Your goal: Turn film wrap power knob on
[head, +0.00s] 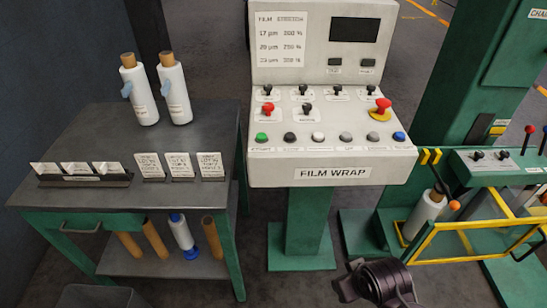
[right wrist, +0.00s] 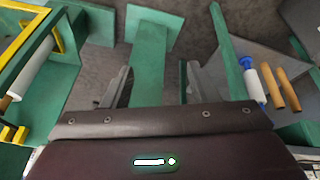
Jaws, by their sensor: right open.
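The film wrap panel (head: 331,173) is a white sloped console on a green post, marked FILM WRAP. Its face has several black knobs, one upper-row knob (head: 303,90) among them, and one red-capped knob (head: 268,108). The small labels are too blurred to tell which is the power knob. My right gripper (head: 375,283) is low in front of the panel, below its front edge and apart from it. In the right wrist view its two fingers (right wrist: 153,88) are spread with nothing between them. My left gripper is not in view.
A red emergency stop (head: 381,107) and a row of push buttons (head: 318,137) share the panel. A dark table (head: 95,130) with film rolls and cards stands at left. A yellow frame (head: 465,225) and green machine stand at right.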

